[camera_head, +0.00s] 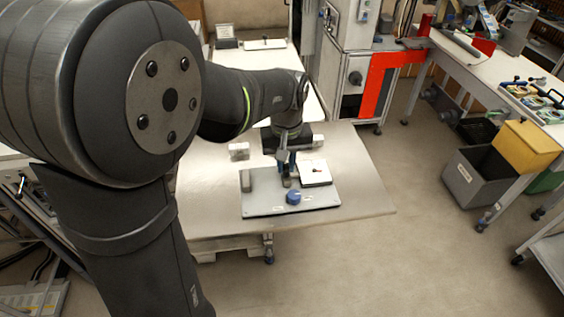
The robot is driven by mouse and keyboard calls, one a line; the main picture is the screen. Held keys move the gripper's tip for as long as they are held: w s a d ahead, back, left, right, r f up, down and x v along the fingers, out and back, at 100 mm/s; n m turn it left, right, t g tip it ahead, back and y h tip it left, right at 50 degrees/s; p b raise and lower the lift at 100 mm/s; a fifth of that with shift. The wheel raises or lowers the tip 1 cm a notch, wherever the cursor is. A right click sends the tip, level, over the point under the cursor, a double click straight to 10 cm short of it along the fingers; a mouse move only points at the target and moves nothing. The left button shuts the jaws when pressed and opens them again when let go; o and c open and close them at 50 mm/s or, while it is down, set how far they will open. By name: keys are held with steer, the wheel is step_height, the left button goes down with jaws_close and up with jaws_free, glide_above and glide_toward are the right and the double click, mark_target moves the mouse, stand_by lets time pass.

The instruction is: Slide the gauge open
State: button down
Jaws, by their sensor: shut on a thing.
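A light grey board (262,203) lies on the table. My gripper (287,183) points down over the middle of the board, shut on a small part that its fingers mostly hide. I take this part to be the gauge's slider, but it is too small to be sure. A round blue knob (293,197) sits on the board just in front of my gripper. A white square plate with a small red mark (315,173) is to the right of my gripper. A grey upright block (246,180) stands at the board's left side.
The board rests on a light table (362,190) with free room at its right. A small pale block (238,151) stands behind the board.

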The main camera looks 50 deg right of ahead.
mark_target(287, 165)
steer(key=c, duration=1.4)
jaws_free()
steer(key=shift+s+d, duration=0.15)
steer(key=shift+s, duration=0.05)
step_height(287, 165, up, 17)
steer(key=shift+r, duration=0.2)
steer(key=shift+f, duration=0.15)
step_height(287, 165, down, 17)
steer(key=shift+w+r, duration=0.1)
steer(key=shift+w+a+f, duration=0.1)
steer(key=shift+a+f, duration=0.1)
steer(key=shift+w+a, duration=0.2)
